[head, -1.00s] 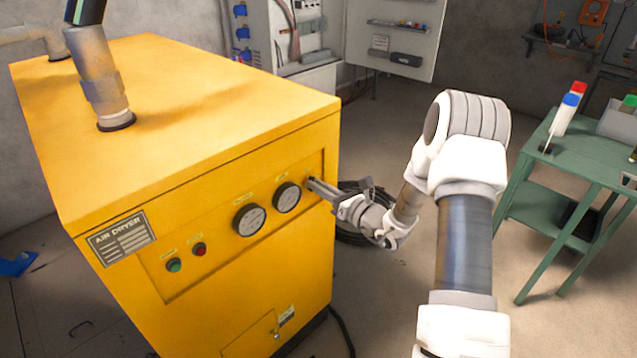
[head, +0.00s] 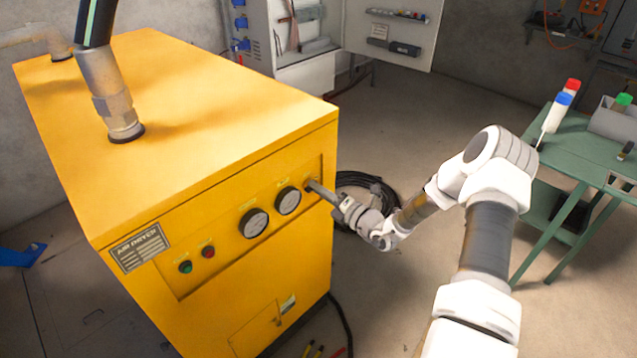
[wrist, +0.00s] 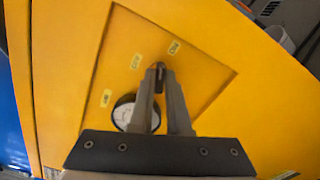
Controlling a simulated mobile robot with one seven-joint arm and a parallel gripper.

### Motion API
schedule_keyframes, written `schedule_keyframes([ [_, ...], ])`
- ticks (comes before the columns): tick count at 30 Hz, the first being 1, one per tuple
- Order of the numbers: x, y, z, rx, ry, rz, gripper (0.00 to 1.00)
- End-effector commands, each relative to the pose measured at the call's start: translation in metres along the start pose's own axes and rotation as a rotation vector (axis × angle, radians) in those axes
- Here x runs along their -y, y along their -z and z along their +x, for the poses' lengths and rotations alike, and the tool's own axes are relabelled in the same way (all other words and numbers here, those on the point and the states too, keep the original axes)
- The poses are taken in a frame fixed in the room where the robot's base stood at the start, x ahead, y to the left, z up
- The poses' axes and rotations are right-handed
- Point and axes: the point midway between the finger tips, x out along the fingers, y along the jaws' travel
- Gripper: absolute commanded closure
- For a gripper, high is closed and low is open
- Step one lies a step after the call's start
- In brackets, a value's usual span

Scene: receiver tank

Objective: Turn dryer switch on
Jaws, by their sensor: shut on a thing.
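The yellow air dryer (head: 210,215) fills the left of the head view, with a recessed control panel on its front. A small dark switch (wrist: 160,75) sits on this panel below a small yellow label, right of the gauges. My gripper (head: 313,186) is at the panel's right end in the head view. In the wrist view my gripper (wrist: 160,72) has its two fingertips on either side of the switch, shut on it. The fingers hide most of the switch, so its exact position is unclear.
Two round gauges (head: 254,223) and green and red buttons (head: 208,252) lie left of the switch. A green table (head: 580,160) with bottles stands at the right. A black coiled hose (head: 365,185) lies on the floor behind my gripper.

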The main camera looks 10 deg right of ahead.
Motion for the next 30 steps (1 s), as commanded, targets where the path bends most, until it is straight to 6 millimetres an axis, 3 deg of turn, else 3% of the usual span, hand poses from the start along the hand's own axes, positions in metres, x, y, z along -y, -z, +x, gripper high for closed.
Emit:
schedule_keyframes([
  [15, 0.0014, 0.0024, -0.0007, -0.004, 0.002, 0.344, 1.00],
  [30, 0.0029, 0.0037, -0.0007, -0.006, 0.003, 0.408, 1.00],
])
